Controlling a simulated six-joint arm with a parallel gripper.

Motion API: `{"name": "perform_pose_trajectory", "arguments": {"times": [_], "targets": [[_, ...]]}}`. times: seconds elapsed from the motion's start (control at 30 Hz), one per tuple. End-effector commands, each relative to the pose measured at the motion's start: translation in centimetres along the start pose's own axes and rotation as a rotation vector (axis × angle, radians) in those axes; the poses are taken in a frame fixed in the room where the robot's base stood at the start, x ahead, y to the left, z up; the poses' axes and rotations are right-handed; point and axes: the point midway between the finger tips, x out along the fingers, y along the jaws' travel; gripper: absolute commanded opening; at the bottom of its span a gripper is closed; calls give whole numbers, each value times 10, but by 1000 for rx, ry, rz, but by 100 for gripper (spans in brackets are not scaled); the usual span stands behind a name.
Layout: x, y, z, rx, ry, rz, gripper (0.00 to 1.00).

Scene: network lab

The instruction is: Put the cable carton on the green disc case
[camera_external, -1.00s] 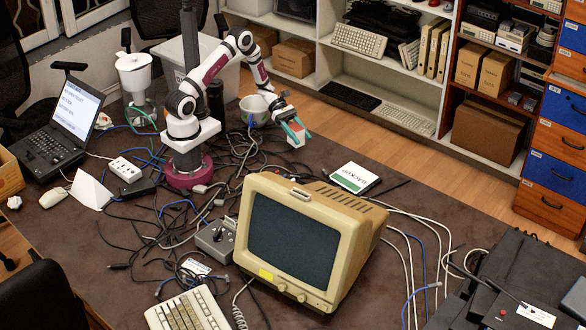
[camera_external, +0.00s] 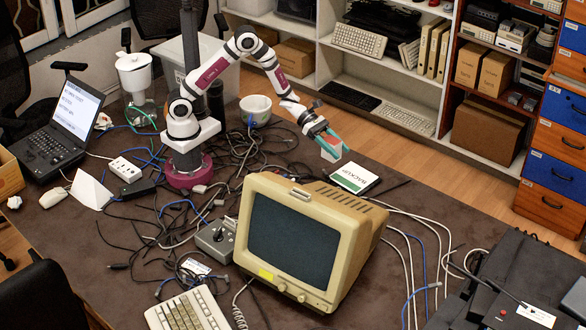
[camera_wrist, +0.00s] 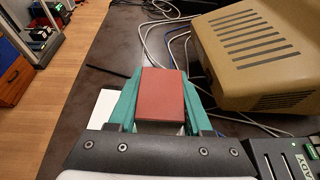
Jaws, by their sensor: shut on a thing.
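The cable carton (camera_wrist: 163,93) is a small box with a red-brown face in the wrist view. My gripper (camera_external: 331,146) is shut on it, with a teal finger on each side. In the external view the carton (camera_external: 330,155) hangs in the air, beside and just left of the disc case as seen there. The green disc case (camera_external: 355,177) is a flat white case with a green strip and the word BACKUP, lying on the table. In the wrist view a white part of the case (camera_wrist: 104,104) shows left of the fingers; the rest is hidden.
A beige CRT monitor (camera_external: 308,235) stands close in front of the case. Loose cables (camera_external: 410,255) run over the table to its right. The table's far edge lies just behind the case, with the floor (camera_external: 400,160) beyond.

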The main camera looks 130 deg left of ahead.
Motion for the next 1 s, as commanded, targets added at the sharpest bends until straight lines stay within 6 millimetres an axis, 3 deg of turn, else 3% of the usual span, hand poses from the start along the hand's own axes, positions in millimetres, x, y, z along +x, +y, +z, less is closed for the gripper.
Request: {"name": "perform_pose_trajectory", "arguments": {"times": [0.1, 0.27, 0.5, 0.6, 0.73, 0.9, 1.0], "targets": [[40, -6, 25, -13, -1, 34, 0], [60, -2, 32, -26, 1, 61, 0], [65, 69, -13, -27, 2, 65, 0], [66, 91, -27, -25, 1, 62, 0], [69, 104, -39, -26, 2, 60, 0], [81, 105, -69, -27, 2, 60, 0], [83, 105, -73, -24, 1, 60, 0]]}}
